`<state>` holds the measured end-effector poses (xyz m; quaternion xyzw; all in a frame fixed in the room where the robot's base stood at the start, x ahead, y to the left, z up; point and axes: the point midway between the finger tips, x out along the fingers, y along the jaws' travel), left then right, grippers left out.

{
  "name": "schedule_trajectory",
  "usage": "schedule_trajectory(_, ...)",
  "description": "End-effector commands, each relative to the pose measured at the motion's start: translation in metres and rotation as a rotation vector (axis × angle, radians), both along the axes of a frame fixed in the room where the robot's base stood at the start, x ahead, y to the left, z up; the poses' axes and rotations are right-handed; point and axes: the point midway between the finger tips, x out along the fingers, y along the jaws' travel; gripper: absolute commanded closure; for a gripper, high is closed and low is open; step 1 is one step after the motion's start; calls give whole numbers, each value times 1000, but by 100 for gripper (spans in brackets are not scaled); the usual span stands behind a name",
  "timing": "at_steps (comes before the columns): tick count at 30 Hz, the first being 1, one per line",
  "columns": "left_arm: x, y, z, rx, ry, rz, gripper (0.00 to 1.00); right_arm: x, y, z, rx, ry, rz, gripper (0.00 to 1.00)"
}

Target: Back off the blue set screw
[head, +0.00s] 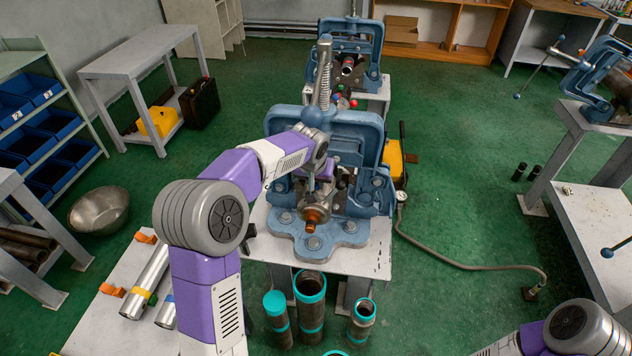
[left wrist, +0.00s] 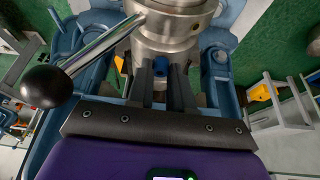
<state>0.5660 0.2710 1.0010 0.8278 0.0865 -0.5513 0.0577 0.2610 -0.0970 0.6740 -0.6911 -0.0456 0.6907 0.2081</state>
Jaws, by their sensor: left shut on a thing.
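The blue set screw (left wrist: 158,69) shows in the left wrist view, low on a steel collar (left wrist: 172,35) of the pipe vise. My left gripper (left wrist: 160,82) is shut on it, one dark finger on each side. Much of the screw is hidden between the fingers. In the head view the blue pipe vise (head: 285,122) stands on a grey table, and my left gripper (head: 318,178) reaches into its frame. The screw cannot be made out there. My right gripper is outside the views; only part of my right arm shows at the lower right.
A steel lever with a black ball knob (left wrist: 47,87) juts left beside the gripper in the left wrist view. Teal-banded pipes (head: 310,300) stand in front of the table. A hose (head: 460,264) lies on the floor at right. Another vise (head: 350,52) stands behind.

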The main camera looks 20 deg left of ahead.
Motion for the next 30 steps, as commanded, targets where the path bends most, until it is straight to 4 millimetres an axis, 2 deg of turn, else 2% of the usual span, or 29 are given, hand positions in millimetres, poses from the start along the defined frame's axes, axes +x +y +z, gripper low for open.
schedule_trajectory(19,-1,-1,-3,0,8,48,100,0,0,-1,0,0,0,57)
schedule_trajectory(20,-1,-1,-3,0,8,48,75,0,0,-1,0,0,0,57)
schedule_trajectory(24,-1,0,-2,-1,6,48,54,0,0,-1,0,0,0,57)
schedule_trajectory(30,0,0,-1,0,4,47,54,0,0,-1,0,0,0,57)
